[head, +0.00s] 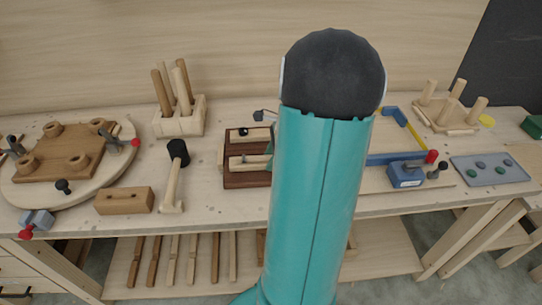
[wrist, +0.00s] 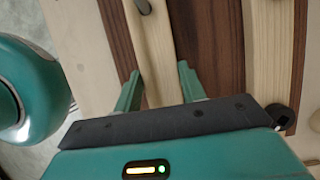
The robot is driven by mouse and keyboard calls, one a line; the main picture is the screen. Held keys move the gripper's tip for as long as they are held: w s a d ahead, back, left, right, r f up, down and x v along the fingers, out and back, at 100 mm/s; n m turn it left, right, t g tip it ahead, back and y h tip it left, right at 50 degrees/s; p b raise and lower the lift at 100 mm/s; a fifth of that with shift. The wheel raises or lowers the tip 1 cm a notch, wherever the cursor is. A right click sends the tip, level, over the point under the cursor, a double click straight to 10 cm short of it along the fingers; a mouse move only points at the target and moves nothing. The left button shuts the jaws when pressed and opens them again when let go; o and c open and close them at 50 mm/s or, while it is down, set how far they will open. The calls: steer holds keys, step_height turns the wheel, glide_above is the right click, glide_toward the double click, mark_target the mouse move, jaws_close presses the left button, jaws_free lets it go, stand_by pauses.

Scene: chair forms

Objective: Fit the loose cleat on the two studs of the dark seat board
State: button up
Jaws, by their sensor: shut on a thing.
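The dark seat board (head: 245,180) lies on the bench just left of my arm in the head view. Its brown surface (wrist: 206,40) fills the middle of the wrist view. The light-wood cleat (wrist: 153,45) lies along the board and passes between my fingers. My gripper (wrist: 159,75) is shut on this cleat, one finger on each side. A second light strip (wrist: 266,50) runs parallel at the right. A grey pin (wrist: 143,6) shows at the held cleat's far end. I cannot make out the studs or whether the cleat is seated. My arm hides the board's right part in the head view.
A mallet (head: 174,175) and a wooden block (head: 124,201) lie left of the board. A round board (head: 90,190) with clamps is farther left. A peg rack (head: 180,118) stands behind. A blue clamp (head: 405,175) sits right of my arm. A black knob (wrist: 280,115) is near the second strip.

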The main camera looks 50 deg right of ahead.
steer(key=shift+f, duration=0.3)
steer(key=o, duration=1.1)
steer(key=shift+o, duration=0.2)
steer(key=shift+r, duration=0.1)
steer(key=v, duration=1.3)
steer(key=shift+r, duration=0.3)
steer(key=shift+s+d, duration=0.1)
